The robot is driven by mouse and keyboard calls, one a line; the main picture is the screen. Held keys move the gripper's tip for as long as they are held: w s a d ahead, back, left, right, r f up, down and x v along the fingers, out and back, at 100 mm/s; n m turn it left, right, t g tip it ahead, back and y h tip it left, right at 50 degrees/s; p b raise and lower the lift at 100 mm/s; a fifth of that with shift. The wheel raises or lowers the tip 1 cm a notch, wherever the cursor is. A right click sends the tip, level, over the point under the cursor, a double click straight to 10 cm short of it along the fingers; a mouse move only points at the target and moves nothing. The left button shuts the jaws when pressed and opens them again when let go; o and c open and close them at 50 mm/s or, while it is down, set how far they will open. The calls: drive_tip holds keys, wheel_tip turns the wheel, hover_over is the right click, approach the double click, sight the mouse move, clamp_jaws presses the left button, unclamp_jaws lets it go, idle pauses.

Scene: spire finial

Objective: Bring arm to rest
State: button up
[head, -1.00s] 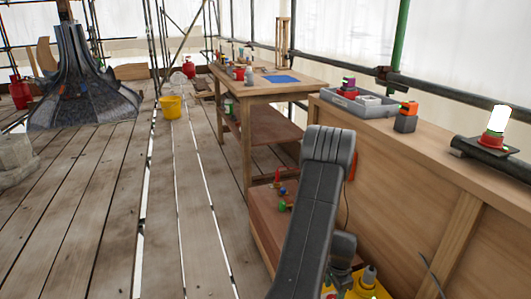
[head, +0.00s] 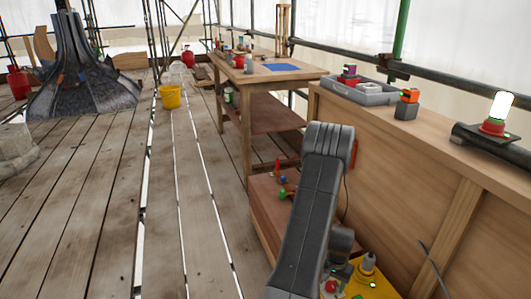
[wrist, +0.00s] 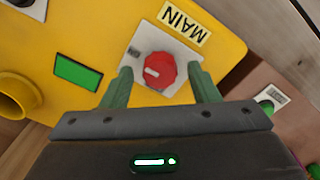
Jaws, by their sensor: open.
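My gripper (wrist: 160,75) is open. In the wrist view its two green fingers stand on either side of a red round knob (wrist: 158,70) with a white mark, and I cannot tell whether they touch it. The knob sits on a pale plate beside a "MAIN" label (wrist: 184,23) on a yellow box (wrist: 70,25). In the head view my arm (head: 307,215) rises in the foreground and bends down at its top. The yellow box (head: 375,288) shows at the bottom edge; my fingers are not clearly visible there.
A wooden panel (head: 410,170) with a top ledge stands right of my arm, bearing a grey tray (head: 362,93) and a lit beacon lamp (head: 497,112). A workbench (head: 275,80) stands ahead. The plank floor (head: 100,210) at left is largely clear, with a yellow bucket (head: 170,97) farther off.

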drive_tip(key=n, duration=0.5)
drive_tip(key=shift+p, duration=0.3)
drive_tip(key=n, duration=0.5)
drive_tip(key=shift+n+p, duration=0.3)
drive_tip(key=shift+p, duration=0.05)
